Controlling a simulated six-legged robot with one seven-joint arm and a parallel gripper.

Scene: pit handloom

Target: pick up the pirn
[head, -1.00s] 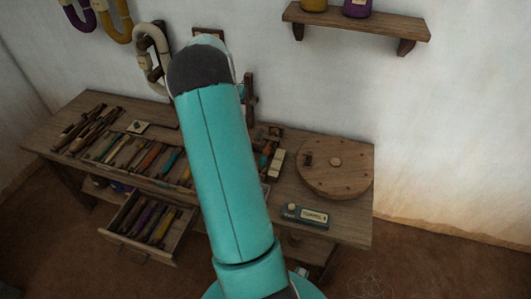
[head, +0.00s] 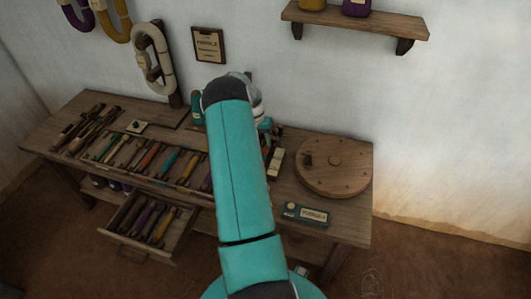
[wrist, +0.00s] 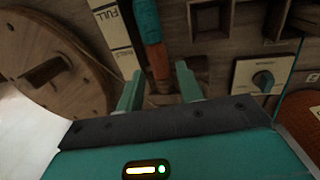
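A pirn (wrist: 150,28) with teal thread and an orange-brown lower part shows at the top centre of the wrist view. Its upper end runs out of the picture. My gripper (wrist: 157,72) is open, with its two teal fingers apart. The lower end of the pirn lies in line with the gap between them, and I see no finger closed on it. In the head view my arm hides the gripper. Several coloured pirns (head: 146,158) lie in a row of slots on the bench (head: 345,220).
A round wooden disc (head: 335,166) lies right of my arm, near a small labelled box (head: 306,214). A strip marked FULL (wrist: 114,25) stands left of the pirn. A knob unit (wrist: 262,80) is to its right. An open drawer (head: 140,250) juts out at the front left.

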